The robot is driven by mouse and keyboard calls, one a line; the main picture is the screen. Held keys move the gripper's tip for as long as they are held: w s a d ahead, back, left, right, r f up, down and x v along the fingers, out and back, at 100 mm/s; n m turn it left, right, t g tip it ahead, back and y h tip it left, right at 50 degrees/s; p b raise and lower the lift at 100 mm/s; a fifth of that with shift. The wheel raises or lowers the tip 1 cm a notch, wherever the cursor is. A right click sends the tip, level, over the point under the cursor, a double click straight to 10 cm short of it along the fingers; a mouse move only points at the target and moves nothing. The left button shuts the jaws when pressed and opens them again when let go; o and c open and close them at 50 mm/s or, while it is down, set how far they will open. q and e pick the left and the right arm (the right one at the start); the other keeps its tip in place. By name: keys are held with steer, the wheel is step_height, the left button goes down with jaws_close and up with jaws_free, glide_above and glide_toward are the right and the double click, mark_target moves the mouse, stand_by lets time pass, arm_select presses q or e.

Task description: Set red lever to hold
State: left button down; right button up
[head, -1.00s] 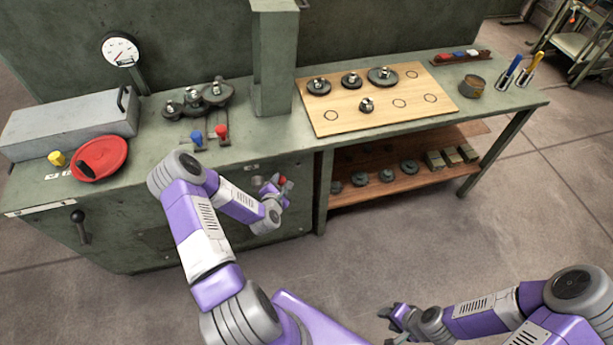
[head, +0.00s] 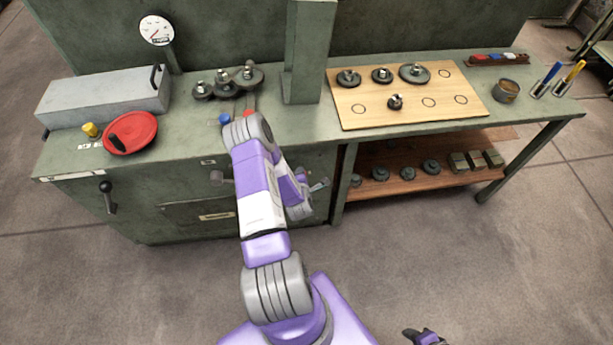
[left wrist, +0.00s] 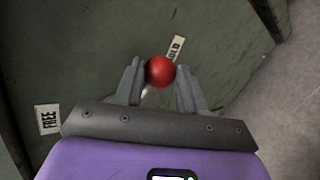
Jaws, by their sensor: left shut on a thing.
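In the left wrist view, the red lever's round red knob (left wrist: 159,70) sits between the two fingers of my left gripper (left wrist: 160,78), which are shut on it. A short piece of pale shaft shows below the knob. The knob lies at the HOLD label (left wrist: 176,48) and partly covers it. The FREE label (left wrist: 47,119) is well away at lower left. In the head view my left gripper (head: 316,186) is at the bench's front panel, and my arm hides most of the lever. My right gripper (head: 425,338) is at the bottom edge, away from the bench, its fingers unclear.
The bench top holds a red disc (head: 130,133), a yellow knob (head: 91,130), a grey box (head: 105,97) and a wooden board (head: 445,112) with dark weights. A black-knobbed lever (head: 107,195) is on the front panel at left. A lower shelf (head: 410,182) is right of my left gripper.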

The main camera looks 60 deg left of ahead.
arm_select(q)
steer(key=shift+s+f, duration=0.1)
steer(key=shift+s, duration=0.05)
steer(key=c, duration=0.7)
jaws_free()
steer(key=shift+o, duration=0.2)
steer(key=p+v, duration=0.1)
steer(key=v, duration=0.6)
steer(key=shift+p, duration=0.35)
steer(key=shift+d, duration=0.2)
